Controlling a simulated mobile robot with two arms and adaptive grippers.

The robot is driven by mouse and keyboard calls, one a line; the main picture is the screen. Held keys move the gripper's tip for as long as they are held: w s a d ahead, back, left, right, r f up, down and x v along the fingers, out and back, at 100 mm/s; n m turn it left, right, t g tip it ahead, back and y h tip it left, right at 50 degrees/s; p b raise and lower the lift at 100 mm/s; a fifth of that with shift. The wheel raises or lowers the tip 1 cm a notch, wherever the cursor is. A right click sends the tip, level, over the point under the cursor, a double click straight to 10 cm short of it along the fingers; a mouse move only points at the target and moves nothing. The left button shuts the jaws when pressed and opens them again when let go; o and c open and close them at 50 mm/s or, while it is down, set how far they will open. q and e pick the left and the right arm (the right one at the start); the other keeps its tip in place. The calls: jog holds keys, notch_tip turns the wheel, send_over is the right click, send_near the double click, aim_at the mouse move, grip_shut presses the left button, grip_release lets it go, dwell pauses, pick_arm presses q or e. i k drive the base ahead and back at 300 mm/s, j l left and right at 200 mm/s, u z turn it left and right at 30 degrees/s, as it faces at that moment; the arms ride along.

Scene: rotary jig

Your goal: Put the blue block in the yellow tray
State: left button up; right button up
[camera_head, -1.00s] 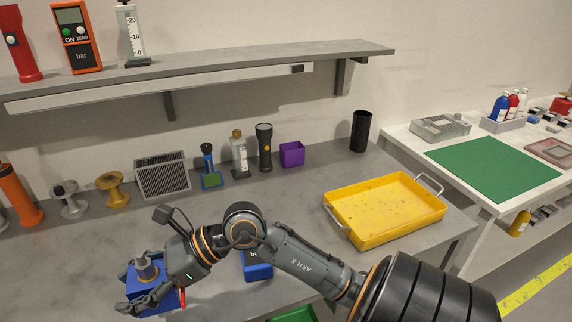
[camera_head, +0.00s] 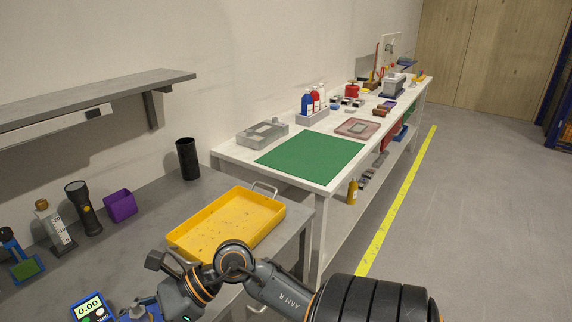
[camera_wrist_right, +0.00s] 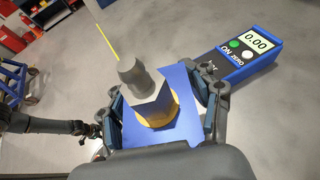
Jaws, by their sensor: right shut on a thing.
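The blue block, with a grey knob on top, is between the fingers of my right gripper (camera_wrist_right: 163,108), which is shut on it. In the wrist view the blue block (camera_wrist_right: 184,78) fills the space between both fingers, and a yellowish ring surrounds the knob's base. In the head view the block (camera_head: 137,317) shows only partly at the bottom edge. The yellow tray (camera_head: 228,222) lies on the grey bench, beyond and to the right of the gripper. It looks empty, with metal handles. My left gripper is not seen in the head view.
A blue gauge (camera_head: 88,309) reading 0.00 is just left of the held block. A purple box (camera_head: 120,206), a black flashlight (camera_head: 83,208) and a black cylinder (camera_head: 188,159) stand along the back. A white table with a green mat (camera_head: 312,160) adjoins to the right.

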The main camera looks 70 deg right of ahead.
aim_at(210, 248)
jog(key=i+j+z, duration=0.2)
jog(key=z, duration=0.15)
jog(key=i+j+z, duration=0.15)
jog(key=z, duration=0.2)
jog(key=i+j+z, duration=0.15)
jog(key=j+z, duration=0.25)
jog(key=l, duration=0.1)
